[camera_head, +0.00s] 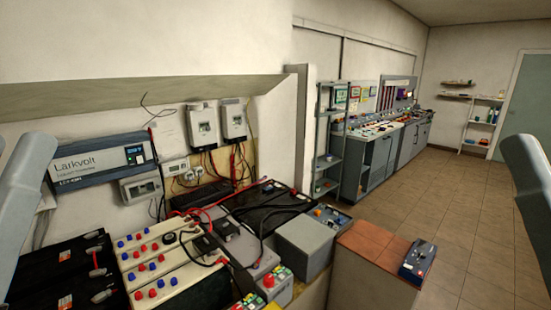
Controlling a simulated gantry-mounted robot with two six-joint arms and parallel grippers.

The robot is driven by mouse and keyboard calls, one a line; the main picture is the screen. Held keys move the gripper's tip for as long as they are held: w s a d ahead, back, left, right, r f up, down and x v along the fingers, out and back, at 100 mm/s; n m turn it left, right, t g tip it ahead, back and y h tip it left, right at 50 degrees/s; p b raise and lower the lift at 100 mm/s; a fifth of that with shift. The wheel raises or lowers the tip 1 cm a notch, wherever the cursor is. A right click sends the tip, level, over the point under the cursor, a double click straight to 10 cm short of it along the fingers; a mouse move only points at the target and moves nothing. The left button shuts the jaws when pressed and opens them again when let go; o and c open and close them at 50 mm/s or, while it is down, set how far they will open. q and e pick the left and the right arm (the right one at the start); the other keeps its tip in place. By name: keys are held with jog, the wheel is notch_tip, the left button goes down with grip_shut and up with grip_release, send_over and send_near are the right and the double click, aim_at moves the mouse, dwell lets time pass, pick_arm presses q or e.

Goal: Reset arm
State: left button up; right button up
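Parts of my own two arms show as grey-blue links in the head view, one at the left edge (27,172) and one at the right edge (530,190). Both links are raised and apart from the equipment in the picture. Neither gripper is in view, so I cannot see whether they are open or shut or hold anything.
A bench at lower left holds black batteries (65,262), a white battery with red and blue caps (165,262) and a grey box (306,240). A handheld meter (417,261) lies on a brown-topped cabinet (372,243). Open tiled floor (455,205) lies at right.

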pick_arm(q)
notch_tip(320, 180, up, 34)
jog(key=p, duration=3)
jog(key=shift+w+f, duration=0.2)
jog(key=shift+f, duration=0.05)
